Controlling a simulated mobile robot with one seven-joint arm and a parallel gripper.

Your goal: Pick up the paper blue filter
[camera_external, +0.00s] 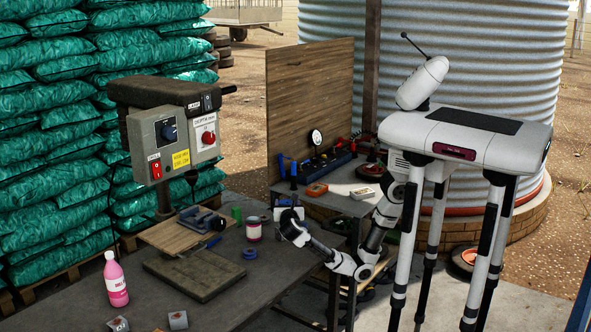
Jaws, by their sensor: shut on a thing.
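My gripper (290,216) is at the end of my arm, above the right part of the dark workbench, beside a white and red can (253,229). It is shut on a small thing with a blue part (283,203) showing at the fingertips. This looks like the paper blue filter, but it is small and mostly hidden by the gripper. A separate blue ring (250,253) lies flat on the bench, left of and below my gripper. I cannot tell whether the held thing touches the bench.
A drill press (178,135), a vise (201,220), a wooden board (195,274) and a pink bottle (116,281) stand on the bench (235,305). A side table behind holds tools and an orange device (316,189).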

